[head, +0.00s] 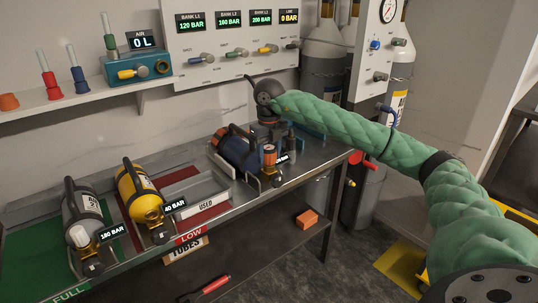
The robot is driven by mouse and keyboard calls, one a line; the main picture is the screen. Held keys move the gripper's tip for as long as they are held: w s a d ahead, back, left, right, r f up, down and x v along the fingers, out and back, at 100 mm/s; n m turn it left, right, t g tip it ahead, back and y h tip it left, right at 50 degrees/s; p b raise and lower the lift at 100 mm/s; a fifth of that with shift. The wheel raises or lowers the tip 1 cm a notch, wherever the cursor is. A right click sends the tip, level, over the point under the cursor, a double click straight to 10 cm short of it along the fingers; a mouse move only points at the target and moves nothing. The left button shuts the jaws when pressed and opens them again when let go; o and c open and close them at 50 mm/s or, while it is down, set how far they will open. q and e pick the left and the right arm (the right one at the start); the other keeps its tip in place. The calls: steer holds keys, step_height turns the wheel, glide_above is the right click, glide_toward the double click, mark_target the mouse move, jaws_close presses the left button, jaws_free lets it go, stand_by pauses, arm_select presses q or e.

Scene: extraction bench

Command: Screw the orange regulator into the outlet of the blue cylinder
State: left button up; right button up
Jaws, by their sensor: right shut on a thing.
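The blue cylinder (236,153) lies in a cradle at the right end of the steel bench, with its valve end facing front right. The orange regulator (270,154) is at that valve end, below my right gripper. My right gripper (276,141) reaches down from above, shut on the orange regulator. The regulator looks in line with the outlet, but the joint is too small and partly hidden to tell whether it is threaded in. My left gripper is not in view.
A yellow cylinder (139,194) and a grey cylinder (84,217) lie further left on the bench. A gauge panel (230,45) stands behind. Tall grey cylinders (324,48) stand at the back right. An orange block (306,218) sits on the lower shelf.

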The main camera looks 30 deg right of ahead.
steer(key=shift+m, duration=1.4)
steer(key=o, duration=1.1)
